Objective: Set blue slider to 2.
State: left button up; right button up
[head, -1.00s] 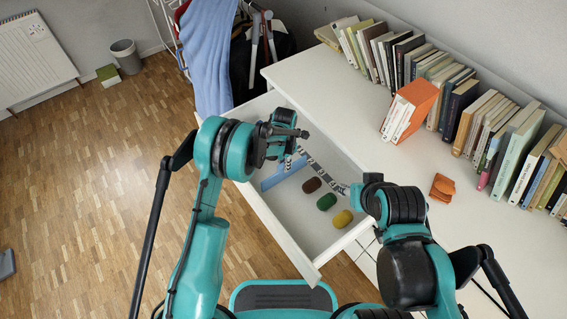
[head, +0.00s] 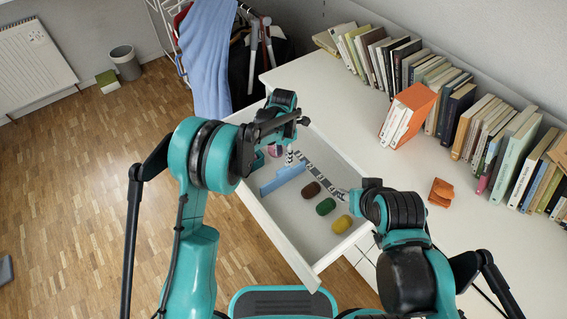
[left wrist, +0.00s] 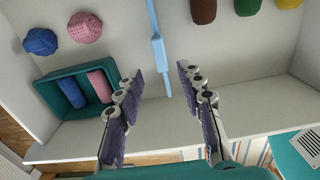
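The blue slider (head: 283,180) is a light blue, thin upright piece across the inside of the open white drawer (head: 292,252). In the left wrist view it is a narrow bar with a wider block (left wrist: 159,52), seen from above. My left gripper (left wrist: 160,72) is open, its two fingers apart on either side of the slider's near end, not visibly touching it. In the head view my left gripper (head: 289,158) is over the drawer, partly hidden by its wrist. My right gripper (head: 342,193) is at the drawer's right side, small and mostly hidden.
Brown (head: 311,189), green (head: 326,206) and yellow (head: 342,223) rolls lie right of the slider. On the other side are a blue ball (left wrist: 41,42), a pink ball (left wrist: 85,28) and a teal tray (left wrist: 50,101) holding blue and pink rolls. Books (head: 463,105) stand on the desk.

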pick_arm(q)
jog(key=shift+r, duration=1.3)
jog(key=s+a+r+m+t, duration=0.2)
jog(key=s+a+r+m, duration=0.35)
jog(key=r, duration=0.25)
jog(key=s+a+r+m+t, duration=0.1)
jog(key=s+a+r+m, duration=0.45)
jog(key=r, duration=0.25)
jog(key=s+a+m+t, duration=0.2)
jog(key=s+a+m, duration=0.1)
jog(key=s+m, duration=0.4)
jog(key=s+a+m+t, duration=0.2)
jog(key=s+a+m, duration=0.2)
jog(key=s+m, duration=0.3)
jog(key=shift+s+a+f, duration=0.15)
jog(key=shift+s+a, duration=0.1)
jog(key=shift+s, duration=0.3)
